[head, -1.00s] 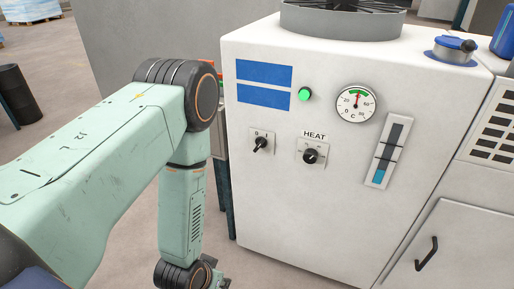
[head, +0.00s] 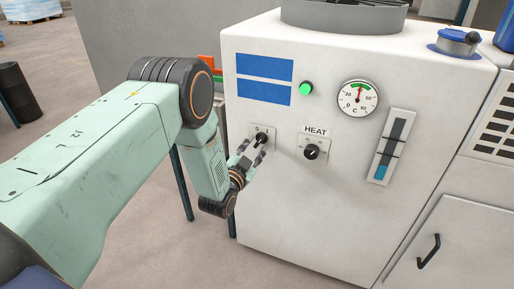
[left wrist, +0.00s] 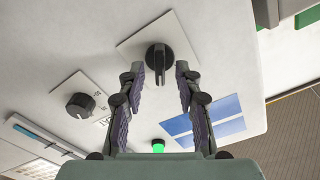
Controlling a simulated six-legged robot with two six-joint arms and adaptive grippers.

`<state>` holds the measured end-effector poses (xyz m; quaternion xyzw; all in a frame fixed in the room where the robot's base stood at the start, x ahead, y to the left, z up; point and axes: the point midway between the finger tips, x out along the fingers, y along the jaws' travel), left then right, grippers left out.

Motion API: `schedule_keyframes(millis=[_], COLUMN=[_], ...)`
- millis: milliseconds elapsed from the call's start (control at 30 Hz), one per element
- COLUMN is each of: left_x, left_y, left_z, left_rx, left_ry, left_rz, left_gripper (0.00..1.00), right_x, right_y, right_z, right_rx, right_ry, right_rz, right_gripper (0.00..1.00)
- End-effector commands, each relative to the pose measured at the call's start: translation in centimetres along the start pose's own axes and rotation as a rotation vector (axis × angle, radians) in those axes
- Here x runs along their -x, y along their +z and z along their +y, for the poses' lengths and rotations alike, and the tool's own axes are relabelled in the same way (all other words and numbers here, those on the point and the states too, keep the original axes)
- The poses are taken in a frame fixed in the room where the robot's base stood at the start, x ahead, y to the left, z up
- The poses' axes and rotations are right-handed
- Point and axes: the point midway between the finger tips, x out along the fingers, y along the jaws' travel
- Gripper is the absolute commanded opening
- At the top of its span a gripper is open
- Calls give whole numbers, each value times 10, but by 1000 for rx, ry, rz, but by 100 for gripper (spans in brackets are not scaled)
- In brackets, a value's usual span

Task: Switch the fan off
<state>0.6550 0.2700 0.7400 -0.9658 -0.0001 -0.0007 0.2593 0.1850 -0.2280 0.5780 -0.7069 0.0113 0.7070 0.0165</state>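The black rotary switch (head: 261,138) sits on a small pale plate on the white cabinet's front, left of the HEAT knob. My left gripper (head: 252,149) is at this switch, coming from below left. In the left wrist view the switch (left wrist: 159,60) shows its raised grip running vertically. The left fingers (left wrist: 160,74) are open, one on each side of the switch, with a visible gap to it on both sides. The fan (head: 342,14) is in a grey round housing on the cabinet top, mostly cut off. My right gripper is not in view.
The HEAT knob (head: 311,152) is just right of the switch. A lit green lamp (head: 306,88), blue plates (head: 264,80), a dial gauge (head: 358,98) and a level gauge (head: 391,146) are also on the cabinet front. An orange object (head: 207,62) is behind my left arm.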

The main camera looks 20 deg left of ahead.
Motion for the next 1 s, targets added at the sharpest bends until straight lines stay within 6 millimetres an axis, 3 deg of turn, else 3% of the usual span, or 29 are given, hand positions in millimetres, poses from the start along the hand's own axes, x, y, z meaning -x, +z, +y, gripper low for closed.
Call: schedule_keyframes(millis=[200, 500, 900, 1000], left_x=[-19, -21, -21, -21], left_y=[0, 0, 0, 0], left_z=[1, 0, 0, 0], left_rx=[0, 1, 1, 1], left_ry=[0, 1, 1, 1], left_rz=[1, -1, -1, -1], left_gripper=[34, 34, 0, 0], right_x=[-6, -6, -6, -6], right_y=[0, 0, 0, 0], right_z=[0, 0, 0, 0], right_rx=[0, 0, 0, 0], right_ry=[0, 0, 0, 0], right_rz=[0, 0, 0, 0], right_gripper=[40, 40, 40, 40])
